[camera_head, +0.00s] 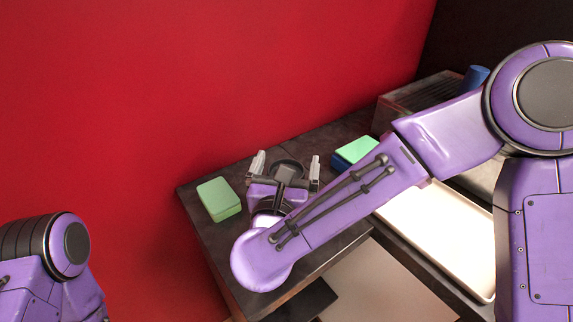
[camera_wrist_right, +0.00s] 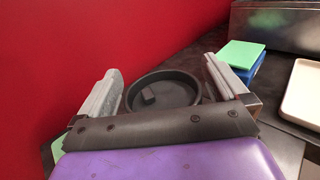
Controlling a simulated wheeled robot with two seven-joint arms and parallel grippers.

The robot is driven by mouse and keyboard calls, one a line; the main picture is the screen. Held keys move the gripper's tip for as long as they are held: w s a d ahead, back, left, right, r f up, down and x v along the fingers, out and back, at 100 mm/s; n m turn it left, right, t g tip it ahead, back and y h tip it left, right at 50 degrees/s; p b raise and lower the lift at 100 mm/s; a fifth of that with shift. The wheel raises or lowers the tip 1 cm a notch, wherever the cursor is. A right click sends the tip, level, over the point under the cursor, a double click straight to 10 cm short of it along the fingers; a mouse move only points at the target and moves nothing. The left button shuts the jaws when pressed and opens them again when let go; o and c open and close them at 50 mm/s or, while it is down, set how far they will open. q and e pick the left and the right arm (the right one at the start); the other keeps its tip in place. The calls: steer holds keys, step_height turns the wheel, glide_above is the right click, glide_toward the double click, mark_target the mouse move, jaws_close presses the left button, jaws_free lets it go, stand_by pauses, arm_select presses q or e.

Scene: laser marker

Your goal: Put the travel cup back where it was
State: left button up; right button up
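My right gripper (camera_head: 287,170) is open over the far end of the dark counter, fingers pointing away. Between and just beyond its fingers is a dark round thing (camera_head: 289,164) with a raised rim. In the right wrist view (camera_wrist_right: 160,88) it shows a small raised tab inside the rim (camera_wrist_right: 185,103); it may be the travel cup's lid, but I cannot tell. Its sides are hidden by my gripper. The fingers stand on either side with gaps, and I see no contact. No other thing is clearly the travel cup. My left gripper is out of view.
A green box (camera_head: 219,199) lies left of my right gripper. A green-topped blue box (camera_head: 356,150) lies to its right. A white tray (camera_head: 455,232), a metal box (camera_head: 400,100) and a blue cylinder (camera_head: 476,77) are farther right. A red wall (camera_head: 200,80) stands behind the counter (camera_head: 240,240).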

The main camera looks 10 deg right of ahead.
steer(key=shift+r+p, duration=0.35)
steer(key=b+v, duration=0.3)
steer(key=v, duration=0.9)
steer(key=shift+b, duration=0.3)
steer(key=shift+f, duration=0.2)
